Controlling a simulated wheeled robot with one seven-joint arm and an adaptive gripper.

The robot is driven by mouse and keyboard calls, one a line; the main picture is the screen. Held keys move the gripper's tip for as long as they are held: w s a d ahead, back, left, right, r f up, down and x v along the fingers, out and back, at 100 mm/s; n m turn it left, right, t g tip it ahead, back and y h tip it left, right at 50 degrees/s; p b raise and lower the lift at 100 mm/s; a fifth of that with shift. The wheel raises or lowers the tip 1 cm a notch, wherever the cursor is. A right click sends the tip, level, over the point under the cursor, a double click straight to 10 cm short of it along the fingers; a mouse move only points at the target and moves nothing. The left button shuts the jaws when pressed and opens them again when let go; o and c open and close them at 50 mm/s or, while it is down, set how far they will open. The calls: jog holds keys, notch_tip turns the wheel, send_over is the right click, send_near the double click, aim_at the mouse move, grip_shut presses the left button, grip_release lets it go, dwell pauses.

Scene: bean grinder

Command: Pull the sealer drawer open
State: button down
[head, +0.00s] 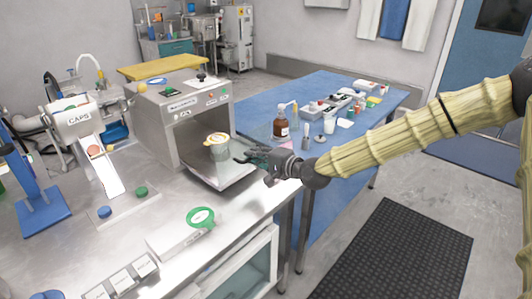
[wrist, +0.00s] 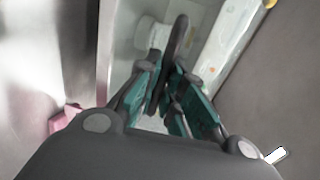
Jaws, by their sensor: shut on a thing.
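The sealer (head: 178,118) is a grey metal box on the steel bench in the head view. Its drawer (head: 226,176) is a flat metal tray that sticks out of the front toward my gripper. A cup (head: 216,143) with a pale lid and yellowish rim stands on the drawer. My gripper (head: 245,155) is at the drawer's outer right edge. In the wrist view, my gripper (wrist: 168,85) has its teal fingers closed around a dark bar, the drawer handle (wrist: 180,38). The fingers partly hide the handle.
A bottle (head: 281,125), a rack and small items stand on the blue table (head: 330,85) behind my gripper. A white chute (head: 108,170) and a green ring on a pale box (head: 185,235) are on the bench.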

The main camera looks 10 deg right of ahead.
jog(key=shift+s+d, duration=0.25)
jog(key=shift+s, duration=0.05)
jog(key=c, duration=1.5)
grip_release()
jog(key=shift+c, duration=0.2)
jog(key=v, duration=1.2)
